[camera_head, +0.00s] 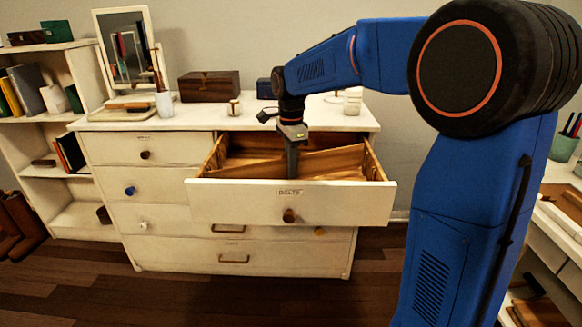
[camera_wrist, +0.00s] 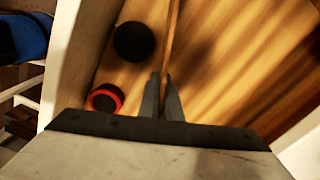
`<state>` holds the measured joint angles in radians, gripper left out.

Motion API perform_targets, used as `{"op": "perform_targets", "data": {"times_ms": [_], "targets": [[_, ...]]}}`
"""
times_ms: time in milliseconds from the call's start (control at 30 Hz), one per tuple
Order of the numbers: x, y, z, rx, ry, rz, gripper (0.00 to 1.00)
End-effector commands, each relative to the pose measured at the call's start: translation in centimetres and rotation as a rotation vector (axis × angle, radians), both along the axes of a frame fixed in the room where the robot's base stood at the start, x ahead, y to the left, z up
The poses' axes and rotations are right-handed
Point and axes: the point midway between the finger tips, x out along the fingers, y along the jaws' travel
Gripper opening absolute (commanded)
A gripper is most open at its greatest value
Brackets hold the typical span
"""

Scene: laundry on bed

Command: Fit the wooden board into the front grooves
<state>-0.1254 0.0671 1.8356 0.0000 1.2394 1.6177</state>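The wooden board (camera_head: 335,161) is inside the open top right drawer (camera_head: 240,204), labelled BELTS. In the head view it runs across the drawer and looks tilted, its right end higher. In the wrist view the board (camera_wrist: 171,38) shows edge-on as a thin strip. My gripper (camera_wrist: 165,100) has its fingers closed around the strip's near end. In the head view my gripper (camera_head: 292,172) reaches down into the drawer, its tips hidden behind the drawer front. I cannot make out the front grooves or tell whether the board sits in them.
In the wrist view a black round item (camera_wrist: 133,42) and a red-and-black roll (camera_wrist: 105,98) lie on the drawer floor, left of the board.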

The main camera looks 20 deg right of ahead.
Motion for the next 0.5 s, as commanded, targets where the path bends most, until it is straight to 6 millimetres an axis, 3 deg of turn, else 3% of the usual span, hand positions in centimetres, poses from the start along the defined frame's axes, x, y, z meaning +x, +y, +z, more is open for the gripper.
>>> {"op": "perform_targets", "data": {"times_ms": [100, 200, 500], "targets": [[-0.01, 0.00, -0.30, 0.000, 0.000, 0.000, 0.00], [0.00, 0.00, -0.28, 0.000, 0.000, 0.000, 0.23], [0.02, 0.00, -0.18, 0.000, -0.001, 0.000, 0.23]]}}
